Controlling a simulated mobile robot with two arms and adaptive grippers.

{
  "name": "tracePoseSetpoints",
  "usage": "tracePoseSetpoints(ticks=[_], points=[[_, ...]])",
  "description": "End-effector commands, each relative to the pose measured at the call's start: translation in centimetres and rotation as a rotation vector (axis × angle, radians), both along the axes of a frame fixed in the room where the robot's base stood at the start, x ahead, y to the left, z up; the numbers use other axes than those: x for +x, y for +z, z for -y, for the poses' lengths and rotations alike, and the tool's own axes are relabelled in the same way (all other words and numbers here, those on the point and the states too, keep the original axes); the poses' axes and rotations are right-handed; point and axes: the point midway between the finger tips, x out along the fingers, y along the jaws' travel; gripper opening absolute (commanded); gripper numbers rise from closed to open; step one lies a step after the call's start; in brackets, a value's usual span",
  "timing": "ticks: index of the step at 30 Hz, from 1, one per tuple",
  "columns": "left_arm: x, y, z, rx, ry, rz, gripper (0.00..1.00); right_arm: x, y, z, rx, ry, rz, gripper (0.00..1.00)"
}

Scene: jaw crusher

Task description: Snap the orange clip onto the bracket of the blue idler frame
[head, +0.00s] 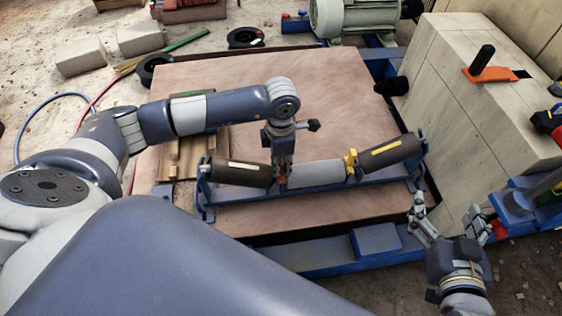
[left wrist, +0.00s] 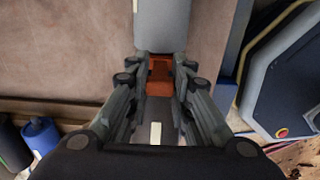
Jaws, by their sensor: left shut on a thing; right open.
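The blue idler frame (head: 330,185) lies across a wooden board with a grey middle roller (head: 316,174) and dark rollers at its left (head: 240,173) and right (head: 388,153). A yellow piece (head: 351,162) sits between the middle and right rollers. My left gripper (head: 283,172) points down at the joint between the left and middle rollers. It is shut on the orange clip (left wrist: 160,75), seen between its fingers at the grey roller's end. The bracket there is hidden by the fingers, so I cannot tell whether the clip touches it. My right gripper (head: 447,210) is open and empty at the lower right.
The wooden board (head: 320,80) is mostly bare behind the frame. A large beige block (head: 480,120) with an orange-and-black tool (head: 490,68) stands to the right. Small wooden slats (head: 188,150) lie under my left arm. A motor (head: 355,15) stands at the back.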

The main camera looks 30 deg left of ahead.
Motion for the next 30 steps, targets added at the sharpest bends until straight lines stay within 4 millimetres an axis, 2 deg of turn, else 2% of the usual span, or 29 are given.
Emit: tracePoseSetpoints(ticks=[1,3,4,16,20,30], points=[[0.0,-0.1,0.0,-0.001,0.0,-0.001,0.24,0.1,0.1,0.0,0.002,0.0,0.007,0.81],[0.0,-0.1,0.0,0.0,0.0,-0.001,0.4,0.1,0.2,-0.1,0.003,0.0,0.011,0.81],[0.0,-0.1,0.0,0.0,0.0,-0.001,0.43,0.1,0.3,-0.1,0.003,0.0,0.012,0.81],[0.0,0.5,0.0,0.0,0.0,0.001,0.43,0.0,0.1,-0.1,0.001,0.001,0.004,0.81],[0.1,2.3,0.0,0.0,0.0,0.004,0.43,0.1,0.1,0.0,0.001,0.001,0.004,0.81],[0.0,9.4,0.0,0.0,-0.001,0.004,0.43,0.1,0.1,0.0,0.001,0.001,0.004,0.81]])
